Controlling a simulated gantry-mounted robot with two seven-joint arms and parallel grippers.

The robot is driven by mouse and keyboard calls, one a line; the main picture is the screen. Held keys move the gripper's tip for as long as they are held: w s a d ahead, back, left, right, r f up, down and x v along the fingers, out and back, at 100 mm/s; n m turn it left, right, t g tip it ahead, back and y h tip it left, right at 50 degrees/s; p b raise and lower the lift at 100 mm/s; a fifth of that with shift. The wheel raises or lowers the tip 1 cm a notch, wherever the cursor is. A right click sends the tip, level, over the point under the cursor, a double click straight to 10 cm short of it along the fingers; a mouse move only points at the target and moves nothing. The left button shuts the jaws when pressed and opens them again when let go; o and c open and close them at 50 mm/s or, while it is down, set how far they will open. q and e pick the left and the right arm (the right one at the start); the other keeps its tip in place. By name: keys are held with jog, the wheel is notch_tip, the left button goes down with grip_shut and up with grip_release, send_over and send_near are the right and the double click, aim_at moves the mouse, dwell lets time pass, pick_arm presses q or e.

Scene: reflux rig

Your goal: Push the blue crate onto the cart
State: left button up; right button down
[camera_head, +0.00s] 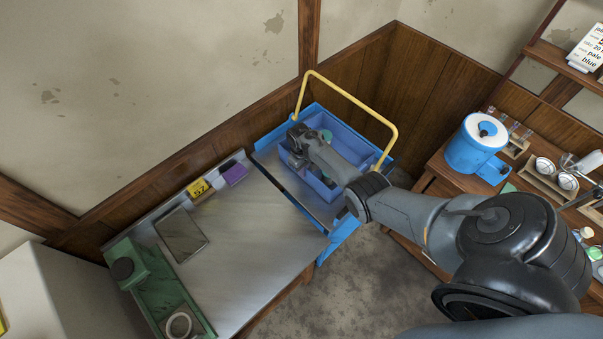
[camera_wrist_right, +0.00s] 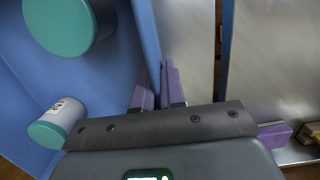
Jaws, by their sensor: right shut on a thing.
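The blue crate (camera_head: 319,186) sits on the blue cart (camera_head: 341,234) with the yellow handle (camera_head: 352,99), apparently within its deck. My right gripper (camera_head: 291,158) reaches across the crate to its side facing the bench. In the right wrist view, its purple-tipped fingers (camera_wrist_right: 158,74) are shut on the crate wall (camera_wrist_right: 147,32), one on each side. Inside the crate are a large jar with a teal lid (camera_wrist_right: 62,25) and a smaller labelled jar (camera_wrist_right: 57,122). My arm hides part of the crate. My left gripper is not in view.
A metal-topped bench (camera_head: 245,235) adjoins the cart, with a narrow dark gap between. On it are a yellow box (camera_head: 198,188), a purple block (camera_head: 235,174), a dark flat panel (camera_head: 181,235) and green equipment (camera_head: 130,270). A wooden table with a blue device (camera_head: 470,150) stands right.

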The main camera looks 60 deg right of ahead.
jog(key=shift+d, duration=0.1)
jog(key=c, duration=1.3)
grip_release()
jog(key=shift+r, duration=0.1)
jog(key=shift+o, duration=0.9)
jog(key=shift+w+r, duration=0.1)
jog(key=shift+r, duration=0.3)
jog(key=r, duration=0.3)
jog(key=r+p, duration=0.1)
jog(key=r, duration=0.2)
jog(key=w+r+p, duration=0.1)
jog(key=r, duration=0.2)
jog(key=shift+d+r, duration=0.15)
jog(key=shift+r, duration=0.25)
